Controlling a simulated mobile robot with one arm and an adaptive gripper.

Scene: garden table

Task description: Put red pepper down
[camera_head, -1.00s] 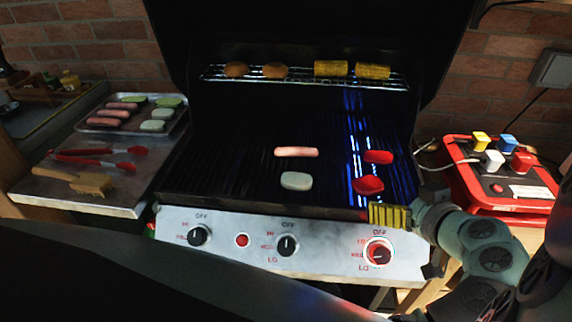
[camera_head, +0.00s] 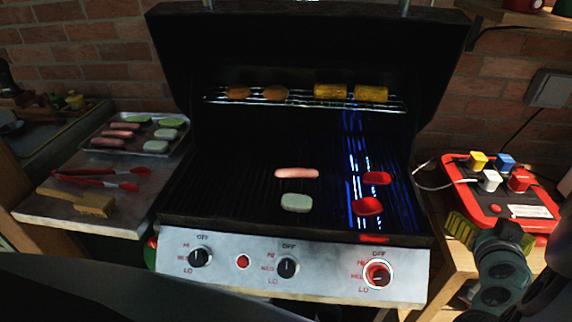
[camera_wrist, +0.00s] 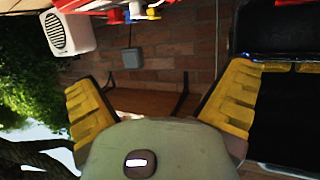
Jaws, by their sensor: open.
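A red pepper piece (camera_head: 375,239) lies at the grill's front right edge, just above the right knob, partly cut off from sight by the front panel. Two more red pepper pieces, one farther back (camera_head: 377,178) and one nearer (camera_head: 368,206), lie on the right side of the dark grill grate (camera_head: 235,195). My gripper (camera_head: 488,226), with yellow finger pads, is right of the grill, in front of the red box. It is open and empty, apart from the peppers. The wrist view shows its spread fingers (camera_wrist: 165,78) with nothing between them.
A sausage (camera_head: 297,173) and a pale green slice (camera_head: 296,202) lie mid-grate. Buns and corn sit on the upper rack (camera_head: 300,101). A red box (camera_head: 505,211) with coloured blocks stands right. Tray (camera_head: 180,149), tongs (camera_head: 100,178) and brush (camera_head: 78,200) are left.

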